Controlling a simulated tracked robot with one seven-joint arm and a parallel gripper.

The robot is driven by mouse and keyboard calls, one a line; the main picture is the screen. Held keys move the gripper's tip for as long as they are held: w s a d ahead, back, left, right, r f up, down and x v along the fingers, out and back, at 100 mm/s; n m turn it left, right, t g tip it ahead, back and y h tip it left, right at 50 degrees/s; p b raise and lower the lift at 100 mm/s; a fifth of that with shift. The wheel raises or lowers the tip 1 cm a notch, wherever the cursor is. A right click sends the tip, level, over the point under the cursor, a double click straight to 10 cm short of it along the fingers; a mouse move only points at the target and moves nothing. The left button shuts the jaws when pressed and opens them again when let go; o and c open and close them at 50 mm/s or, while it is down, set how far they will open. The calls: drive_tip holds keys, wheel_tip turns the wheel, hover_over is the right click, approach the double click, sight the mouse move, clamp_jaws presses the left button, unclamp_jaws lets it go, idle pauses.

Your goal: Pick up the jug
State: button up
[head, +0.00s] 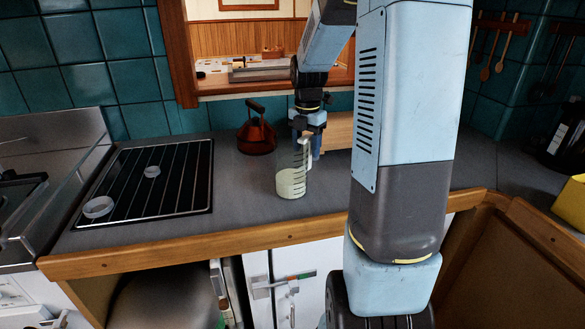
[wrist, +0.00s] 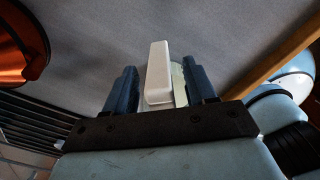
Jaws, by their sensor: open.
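The jug (head: 291,183) is a clear measuring jug with dark markings, a pale lower part and a white handle. It stands upright on the grey counter in the head view. My gripper (head: 307,146) points down at the jug's handle side. In the wrist view the white handle (wrist: 158,70) lies between the two dark fingers of my open gripper (wrist: 161,78), with small gaps showing on both sides. A pale strip of the jug body (wrist: 179,82) shows beside the handle; the rest of the jug is hidden.
A red-brown kettle (head: 256,133) stands behind and left of the jug; it also shows in the wrist view (wrist: 22,45). A black cooktop grate (head: 155,180) lies to the left. A wooden block (head: 339,130) is behind. The counter's wooden edge (head: 200,240) runs in front.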

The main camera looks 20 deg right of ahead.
drive_tip(key=shift+f, duration=0.55)
drive_tip(key=shift+c, duration=0.3)
clamp_jaws()
idle(0.8)
